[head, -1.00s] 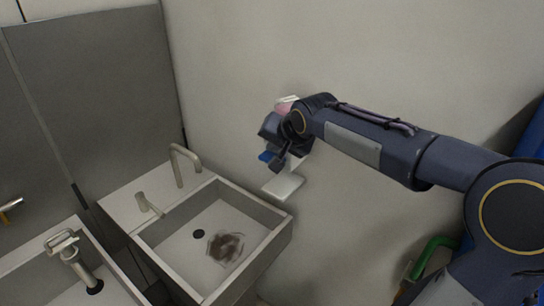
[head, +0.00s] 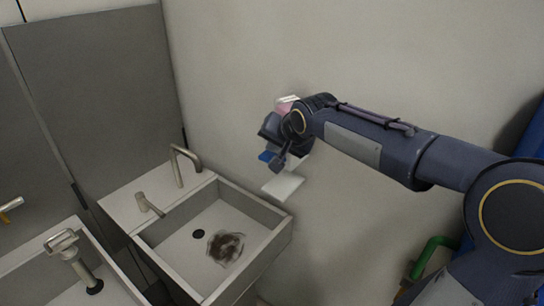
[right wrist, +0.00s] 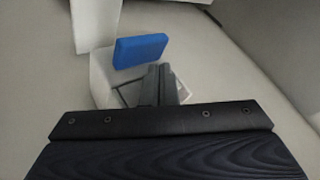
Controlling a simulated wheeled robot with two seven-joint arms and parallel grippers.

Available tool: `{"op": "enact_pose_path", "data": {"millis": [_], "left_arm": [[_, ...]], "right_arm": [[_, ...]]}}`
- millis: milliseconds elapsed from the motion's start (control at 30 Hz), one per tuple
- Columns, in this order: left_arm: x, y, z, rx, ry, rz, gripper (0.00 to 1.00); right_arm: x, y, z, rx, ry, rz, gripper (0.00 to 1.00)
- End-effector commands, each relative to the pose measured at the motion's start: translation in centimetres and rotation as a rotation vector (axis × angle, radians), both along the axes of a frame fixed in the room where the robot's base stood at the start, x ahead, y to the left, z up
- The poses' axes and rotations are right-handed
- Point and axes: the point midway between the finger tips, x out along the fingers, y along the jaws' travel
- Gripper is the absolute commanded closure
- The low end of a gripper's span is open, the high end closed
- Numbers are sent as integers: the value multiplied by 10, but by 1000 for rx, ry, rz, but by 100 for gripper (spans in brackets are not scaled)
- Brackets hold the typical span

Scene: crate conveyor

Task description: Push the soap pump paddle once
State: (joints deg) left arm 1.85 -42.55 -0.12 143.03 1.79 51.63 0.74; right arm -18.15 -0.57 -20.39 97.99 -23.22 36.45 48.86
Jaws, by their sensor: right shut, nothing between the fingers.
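The soap dispenser is on the wall behind my right arm, mostly hidden by the arm. Its pink and white top (head: 287,104) shows above the wrist, and its blue paddle (head: 265,156) shows just left of my right gripper (head: 278,166). In the right wrist view the blue paddle (right wrist: 140,50) lies just beyond the shut, empty fingertips (right wrist: 159,70), slightly left. I cannot tell whether the fingers touch it. A white drip tray (head: 285,188) is below the gripper. My left gripper is not in view.
A sink (head: 262,262) with a dark brown smear (head: 226,248) in its basin stands below left of the gripper. A faucet (head: 176,163) rises behind it. Another sink is at lower left. A green pipe (head: 433,243) is at lower right.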

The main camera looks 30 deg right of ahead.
Motion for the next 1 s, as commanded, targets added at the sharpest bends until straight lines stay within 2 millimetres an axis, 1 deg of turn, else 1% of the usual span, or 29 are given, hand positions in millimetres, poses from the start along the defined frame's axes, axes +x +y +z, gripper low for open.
{"op": "enact_pose_path", "data": {"millis": [200,567,1000], "left_arm": [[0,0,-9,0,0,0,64],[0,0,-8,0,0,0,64],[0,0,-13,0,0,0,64]], "right_arm": [[0,0,-9,0,0,0,100],[0,0,-8,0,0,0,100],[0,0,-13,0,0,0,100]]}}
